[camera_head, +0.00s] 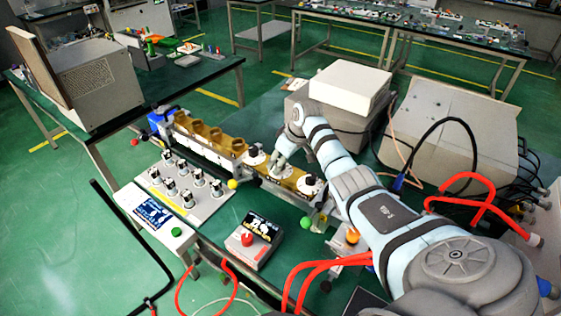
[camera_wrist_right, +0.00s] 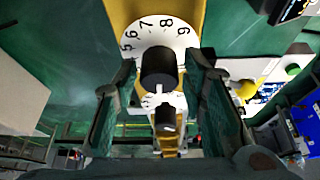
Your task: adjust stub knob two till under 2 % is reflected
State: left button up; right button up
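A brass-coloured waveguide carries a row of three stub knobs with white dials in the head view: one on the left (camera_head: 255,156), a middle one (camera_head: 279,171) and one on the right (camera_head: 308,184). My right gripper (camera_head: 281,158) is at the middle dial and partly hides it. In the right wrist view a black knob (camera_wrist_right: 158,68) on a numbered white dial (camera_wrist_right: 150,33) lies between the open fingers of my right gripper (camera_wrist_right: 162,62), with gaps on both sides. A second knob (camera_wrist_right: 166,120) shows beyond it. My left gripper is not in view.
A panel with a small display (camera_head: 152,212) and a grey box with a red knob (camera_head: 247,239) and a screen stand in front of the waveguide; their readings are too small to read. Large grey boxes (camera_head: 450,130) stand behind my right arm. Red cables run near it.

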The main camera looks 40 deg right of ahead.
grip_shut()
